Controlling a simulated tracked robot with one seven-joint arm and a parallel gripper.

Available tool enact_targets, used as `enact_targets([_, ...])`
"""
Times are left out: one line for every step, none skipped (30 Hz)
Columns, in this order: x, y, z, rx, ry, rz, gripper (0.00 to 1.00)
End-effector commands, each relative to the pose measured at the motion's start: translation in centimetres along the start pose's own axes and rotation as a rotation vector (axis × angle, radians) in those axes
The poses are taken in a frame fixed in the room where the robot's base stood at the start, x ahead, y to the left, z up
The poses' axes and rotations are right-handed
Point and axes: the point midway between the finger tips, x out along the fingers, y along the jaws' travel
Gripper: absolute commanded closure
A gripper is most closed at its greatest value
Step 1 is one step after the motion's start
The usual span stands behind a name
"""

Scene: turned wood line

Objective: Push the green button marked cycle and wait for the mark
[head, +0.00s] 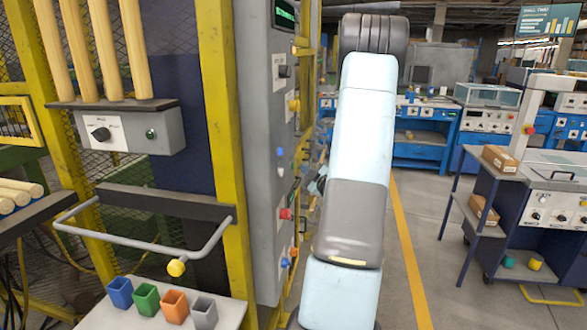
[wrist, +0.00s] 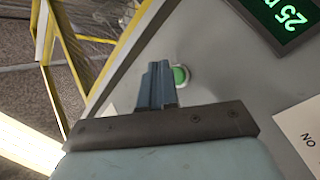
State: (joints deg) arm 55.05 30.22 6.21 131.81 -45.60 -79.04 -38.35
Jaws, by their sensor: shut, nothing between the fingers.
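In the wrist view, a round green button (wrist: 181,75) in a pale ring sits on a sloping grey panel (wrist: 205,50). My gripper (wrist: 157,68) is shut and empty, with its blue-grey fingers together just left of the button in the picture. The fingers cover part of the button's left side. I cannot tell whether the tips touch the button or the panel. No cycle marking is readable here. In the head view, my arm hides the gripper or leaves it unclear.
A lit green display (wrist: 287,12) and a white label (wrist: 303,135) share the panel. In the head view, a tall grey cabinet (head: 262,165) carries several coloured controls.

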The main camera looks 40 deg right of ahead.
Motion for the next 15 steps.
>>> enact_targets([0.00,0.01,0.01,0.000,0.000,0.000,1.00])
enact_targets([0.00,0.01,0.01,0.000,0.000,0.000,1.00])
enact_targets([0.00,0.01,0.01,0.000,0.000,0.000,1.00])
enact_targets([0.00,0.00,0.00,0.000,0.000,0.000,1.00])
enact_targets([0.02,-0.01,-0.02,0.000,0.000,0.000,1.00])
enact_targets([0.06,-0.03,-0.06,0.000,0.000,0.000,1.00])
enact_targets([0.10,-0.06,-0.10,0.000,0.000,0.000,1.00])
enact_targets([0.15,-0.08,-0.15,0.000,0.000,0.000,1.00])
enact_targets([0.23,-0.13,-0.22,0.000,0.000,0.000,1.00])
enact_targets([0.29,-0.16,-0.28,0.000,0.000,-0.001,1.00])
enact_targets([0.35,-0.20,-0.34,0.000,0.000,0.000,1.00])
enact_targets([0.42,-0.24,-0.41,0.000,0.000,0.000,1.00])
enact_targets([0.47,-0.27,-0.45,0.000,0.000,0.000,1.00])
enact_targets([0.51,-0.29,-0.49,0.000,0.000,0.000,1.00])
enact_targets([0.53,-0.30,-0.50,0.000,0.000,0.000,1.00])
